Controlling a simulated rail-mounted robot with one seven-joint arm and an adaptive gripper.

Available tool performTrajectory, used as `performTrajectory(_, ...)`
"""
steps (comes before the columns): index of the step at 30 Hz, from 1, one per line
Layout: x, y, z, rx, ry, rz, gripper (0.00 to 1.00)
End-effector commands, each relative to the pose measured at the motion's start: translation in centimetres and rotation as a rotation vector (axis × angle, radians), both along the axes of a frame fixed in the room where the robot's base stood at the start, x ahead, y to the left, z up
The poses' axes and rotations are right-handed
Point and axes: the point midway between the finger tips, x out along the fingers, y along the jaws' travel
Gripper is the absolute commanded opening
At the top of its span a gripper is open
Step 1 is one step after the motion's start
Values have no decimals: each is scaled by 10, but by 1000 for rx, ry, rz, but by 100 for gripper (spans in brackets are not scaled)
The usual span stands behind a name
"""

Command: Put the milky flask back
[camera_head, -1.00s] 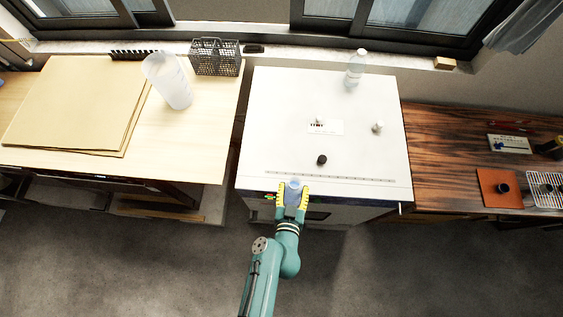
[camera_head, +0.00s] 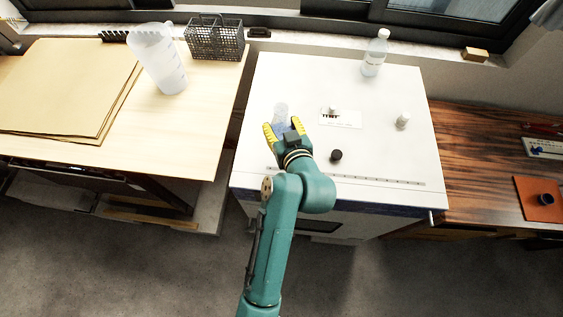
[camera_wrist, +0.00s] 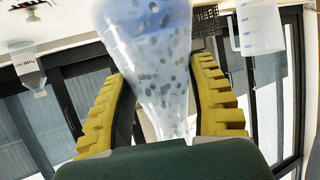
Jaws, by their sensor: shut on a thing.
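My gripper (camera_head: 283,130), with yellow ridged fingers, is shut on a pale, cloudy bluish flask (camera_head: 281,112). The flask is above the left front part of the white oven top (camera_head: 300,80); I cannot tell whether it touches that surface. In the wrist view the flask (camera_wrist: 155,50) fills the space between the fingers (camera_wrist: 165,90). It looks translucent, blue toward the top of the picture, with many dark specks. Its far end is cut off by the picture edge.
On the oven top are a clear bottle (camera_head: 375,52), a small white-capped vial (camera_head: 402,121), a label card (camera_head: 340,119) and a black knob (camera_head: 336,155). A jug (camera_head: 160,60) and dark basket (camera_head: 214,40) stand on the left table. The oven top's back left is clear.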

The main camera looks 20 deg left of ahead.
Motion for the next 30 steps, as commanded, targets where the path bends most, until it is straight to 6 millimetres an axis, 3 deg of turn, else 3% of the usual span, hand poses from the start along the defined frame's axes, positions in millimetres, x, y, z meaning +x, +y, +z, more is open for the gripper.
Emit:
performTrajectory(14, 2, 0, -60, 2, 1, 0, 18)
performTrajectory(19, 2, -1, -92, 1, 2, -1, 18)
performTrajectory(29, 2, 0, -99, 1, -2, 0, 18)
performTrajectory(30, 1, 0, -101, 0, 0, 1, 60)
